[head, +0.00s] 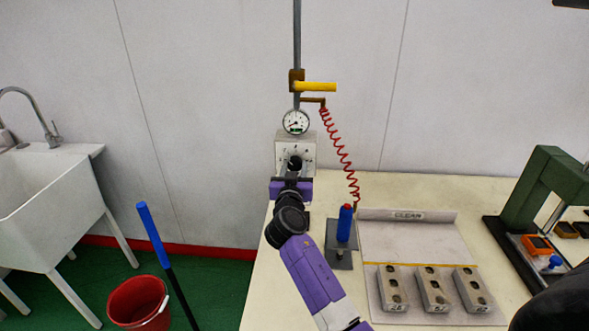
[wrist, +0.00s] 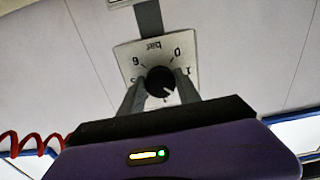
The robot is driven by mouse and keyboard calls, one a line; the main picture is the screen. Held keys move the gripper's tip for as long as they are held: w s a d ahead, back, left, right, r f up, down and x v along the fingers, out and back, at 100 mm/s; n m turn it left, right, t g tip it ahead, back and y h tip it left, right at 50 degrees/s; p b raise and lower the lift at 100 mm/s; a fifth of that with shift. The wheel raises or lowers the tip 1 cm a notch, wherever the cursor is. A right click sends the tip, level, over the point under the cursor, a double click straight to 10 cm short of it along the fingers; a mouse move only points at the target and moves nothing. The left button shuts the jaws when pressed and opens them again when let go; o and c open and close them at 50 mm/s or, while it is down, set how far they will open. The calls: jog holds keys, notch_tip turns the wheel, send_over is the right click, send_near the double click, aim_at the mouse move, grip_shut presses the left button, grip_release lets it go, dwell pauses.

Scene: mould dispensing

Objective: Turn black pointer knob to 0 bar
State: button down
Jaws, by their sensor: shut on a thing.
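The black pointer knob (wrist: 159,79) sits on a pale dial plate (wrist: 126,56) in the wrist view. The plate is upside down there, with "bar", "0" and "6" readable. The knob's white mark points to the lower right, away from the "0" at the upper right. My gripper (wrist: 160,84) is shut on the knob, one grey finger on each side. In the head view the knob (head: 295,162) shows on the light box, just beyond my gripper (head: 292,176). The other dial numbers are partly hidden by the fingers.
A round gauge (head: 295,121) sits above the box, its reading too small to tell. A yellow handle (head: 315,87) and red coiled hose (head: 340,153) are above and right.

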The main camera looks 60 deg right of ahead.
jog(key=shift+f, duration=0.1)
jog(key=n+b, duration=0.1)
jog(key=n, duration=0.7)
jog(key=shift+n, duration=0.3)
jog(key=n+p, duration=0.2)
jog(key=n, duration=0.3)
jog(key=shift+r, duration=0.2)
jog(key=shift+s+n+p, duration=0.1)
jog(key=shift+n+p, duration=0.65)
jog(key=shift+n, duration=1.25)
jog(key=shift+f, duration=0.1)
jog(key=c, duration=0.9)
grip_release()
jog(key=shift+o, duration=0.2)
